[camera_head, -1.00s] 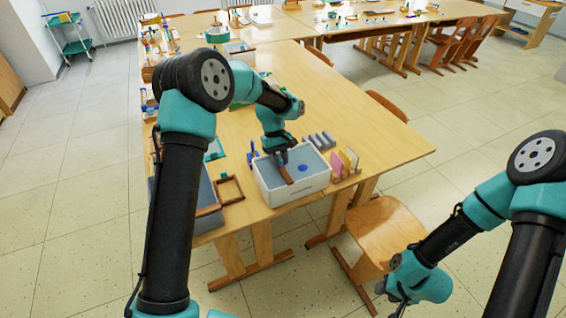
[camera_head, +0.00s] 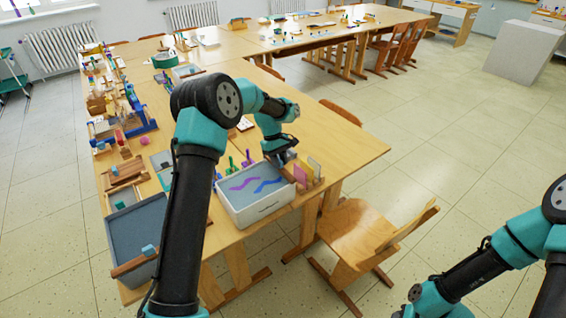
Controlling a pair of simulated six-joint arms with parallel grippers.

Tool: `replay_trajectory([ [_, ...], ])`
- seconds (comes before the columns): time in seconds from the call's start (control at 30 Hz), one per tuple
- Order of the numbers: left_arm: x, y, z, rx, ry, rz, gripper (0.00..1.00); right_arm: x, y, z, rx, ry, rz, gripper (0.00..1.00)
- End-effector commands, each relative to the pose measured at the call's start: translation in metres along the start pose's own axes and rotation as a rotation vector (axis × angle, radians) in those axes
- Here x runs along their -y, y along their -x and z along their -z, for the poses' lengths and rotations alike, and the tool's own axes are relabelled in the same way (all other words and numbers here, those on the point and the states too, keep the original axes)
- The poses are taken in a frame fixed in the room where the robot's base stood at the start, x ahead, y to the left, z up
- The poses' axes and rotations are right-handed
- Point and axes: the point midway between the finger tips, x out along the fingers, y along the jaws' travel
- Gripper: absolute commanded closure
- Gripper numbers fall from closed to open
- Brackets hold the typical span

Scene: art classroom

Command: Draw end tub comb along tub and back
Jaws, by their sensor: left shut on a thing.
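The white tub (camera_head: 262,208) stands near the table's front right corner. Pale liquid fills it, with a wavy purple streak and a wavy blue streak on the surface. My left gripper (camera_head: 284,160) is over the tub's far right end, shut on a dark, narrow piece that looks like the end tub comb (camera_head: 289,174). The comb is small and partly hidden by the gripper, so I cannot tell whether its teeth touch the liquid. My right arm shows at the lower right, with its gripper's fingertips out of the picture.
A grey tray (camera_head: 137,230) lies at the table's left front. Small bottles (camera_head: 232,165) stand behind the tub. A wooden chair (camera_head: 365,235) is beside the table.

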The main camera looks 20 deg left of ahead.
Motion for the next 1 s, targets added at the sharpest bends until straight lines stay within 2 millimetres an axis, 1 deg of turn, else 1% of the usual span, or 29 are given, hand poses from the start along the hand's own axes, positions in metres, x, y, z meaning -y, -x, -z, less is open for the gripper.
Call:
replay_trajectory([
  [0.03,-0.004,0.002,0.001,-0.008,-0.003,-0.011,1.00,0.000,0.000,0.000,0.000,0.000,0.000,0.57],
  [0.17,-0.004,0.002,0.001,-0.009,-0.004,-0.013,1.00,0.000,0.000,0.000,0.000,0.000,0.000,0.57],
  [0.2,-0.005,0.002,0.001,-0.010,-0.004,-0.014,0.83,0.000,0.000,0.000,0.000,0.000,0.000,0.57],
  [0.4,-0.004,0.001,0.000,-0.007,-0.004,-0.011,0.64,0.000,0.000,0.000,0.000,0.000,0.000,0.57],
  [0.47,-0.004,0.001,0.000,-0.007,-0.003,-0.010,0.60,0.000,0.000,0.000,0.000,0.000,0.000,0.57],
  [0.8,-0.003,0.002,0.000,-0.005,-0.003,-0.007,0.60,0.000,0.000,0.000,0.000,0.000,0.000,0.57],
  [0.87,-0.003,0.005,0.000,-0.005,-0.003,-0.007,0.60,0.000,0.000,0.000,0.000,0.000,0.000,0.57],
  [1.0,-0.003,0.018,0.000,-0.007,-0.003,-0.009,0.60,0.000,0.000,0.000,0.000,0.000,0.000,0.57],
])
